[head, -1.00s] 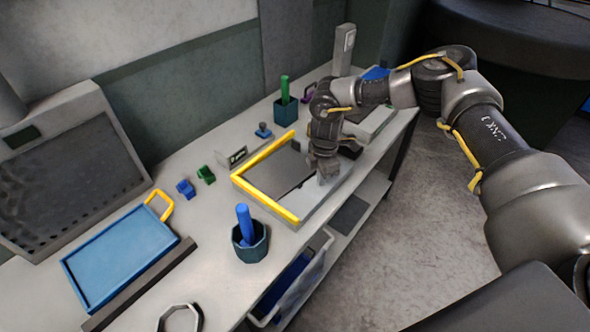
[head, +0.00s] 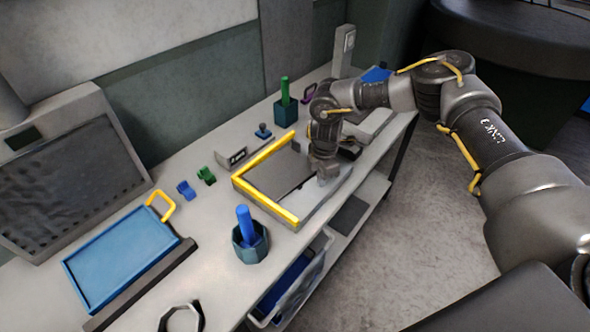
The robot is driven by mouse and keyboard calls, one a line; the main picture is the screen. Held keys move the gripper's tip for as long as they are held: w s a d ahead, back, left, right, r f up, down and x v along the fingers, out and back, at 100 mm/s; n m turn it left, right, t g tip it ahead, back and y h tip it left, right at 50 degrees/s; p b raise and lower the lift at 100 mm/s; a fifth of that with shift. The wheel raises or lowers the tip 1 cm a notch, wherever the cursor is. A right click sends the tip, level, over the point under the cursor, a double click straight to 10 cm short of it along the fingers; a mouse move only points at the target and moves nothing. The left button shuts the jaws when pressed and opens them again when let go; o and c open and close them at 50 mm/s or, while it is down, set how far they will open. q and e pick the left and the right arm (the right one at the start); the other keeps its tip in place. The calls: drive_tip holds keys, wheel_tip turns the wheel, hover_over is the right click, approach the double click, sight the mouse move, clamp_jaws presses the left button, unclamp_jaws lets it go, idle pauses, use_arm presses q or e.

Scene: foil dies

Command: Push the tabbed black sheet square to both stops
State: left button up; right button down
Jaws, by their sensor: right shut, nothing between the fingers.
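The black sheet (head: 275,172) lies flat on a grey plate (head: 315,202). Two yellow stops meet in an L on that plate: one along the back left (head: 262,151), one along the front left (head: 265,199). The sheet lies close to the stops; I cannot tell whether it touches both. My right gripper (head: 326,176) points down at the right side of the sheet, shut and empty. It hides the sheet's right part and any tab there. My left gripper is not in view.
A blue tray (head: 75,264) with a yellow handle lies at the left. A dark cup with a blue stick (head: 249,240) stands in front of the plate. A green-handled holder (head: 286,108) stands behind.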

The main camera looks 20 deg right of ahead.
sight(310, 177)
drive_tip(key=shift+w+a+b, duration=0.4)
drive_tip(key=shift+w+b, duration=0.05)
drive_tip(key=shift+w, duration=0.25)
drive_tip(key=shift+w+a+b, duration=0.45)
drive_tip(key=shift+w+b, duration=0.05)
drive_tip(key=shift+w, duration=0.2)
drive_tip(key=shift+w+a+b, duration=0.4)
drive_tip(key=shift+w+b, duration=0.05)
drive_tip(key=shift+w, duration=0.25)
drive_tip(key=shift+s+d+r+p, duration=0.15)
drive_tip(key=shift+s+p, duration=0.15)
drive_tip(key=shift+p, duration=0.2)
drive_tip(key=shift+s+d+p, duration=0.2)
drive_tip(key=shift+s+p, duration=0.05)
drive_tip(key=shift+p, duration=0.05)
wheel_tip(310, 177, up, 8)
drive_tip(key=p, duration=0.6)
